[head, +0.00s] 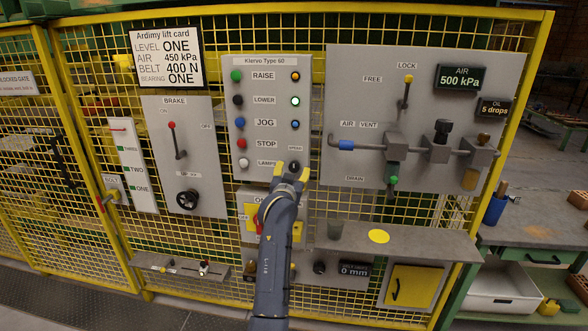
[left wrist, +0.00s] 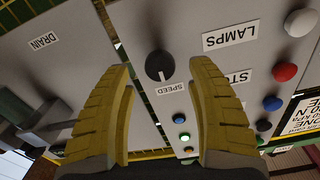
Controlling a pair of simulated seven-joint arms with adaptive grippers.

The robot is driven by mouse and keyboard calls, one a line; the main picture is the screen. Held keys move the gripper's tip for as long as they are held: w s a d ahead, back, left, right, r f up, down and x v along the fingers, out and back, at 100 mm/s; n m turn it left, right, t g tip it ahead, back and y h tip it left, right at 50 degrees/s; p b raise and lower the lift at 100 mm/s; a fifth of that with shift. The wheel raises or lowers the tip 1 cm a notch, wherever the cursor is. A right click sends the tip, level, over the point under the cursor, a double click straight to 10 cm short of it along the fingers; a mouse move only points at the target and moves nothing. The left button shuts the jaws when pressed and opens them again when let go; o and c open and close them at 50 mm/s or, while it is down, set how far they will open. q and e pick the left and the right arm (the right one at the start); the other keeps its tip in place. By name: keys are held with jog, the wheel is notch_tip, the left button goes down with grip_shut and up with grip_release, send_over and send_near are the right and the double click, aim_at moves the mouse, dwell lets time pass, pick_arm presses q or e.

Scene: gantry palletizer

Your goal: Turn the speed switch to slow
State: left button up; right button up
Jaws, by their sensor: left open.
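The speed switch is a round black knob (left wrist: 159,65) on the grey Kiervo Type 60 panel, beside the SPEED label (left wrist: 171,88). Its white pointer line points towards that label, slightly right of straight down in the left wrist view, which shows the panel upside down. No slow or fast marking is readable. In the head view the knob (head: 295,165) is partly behind my left gripper (head: 292,170). That gripper is open, its yellow fingers on either side of the knob in view, with nothing between them. I cannot tell whether they touch it. My right gripper is not in view.
The LAMPS button (head: 244,163) is left of the knob, and the blue lamp (head: 295,124) is above it. The grey air panel (head: 350,90) with pipe and valves is to the right. A shelf (head: 430,243) juts out below it.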

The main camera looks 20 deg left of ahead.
pick_arm(q)
jog(key=shift+s+d, duration=0.15)
jog(key=shift+s, duration=0.85)
jog(key=shift+s+d, duration=0.15)
jog(key=shift+s, duration=0.85)
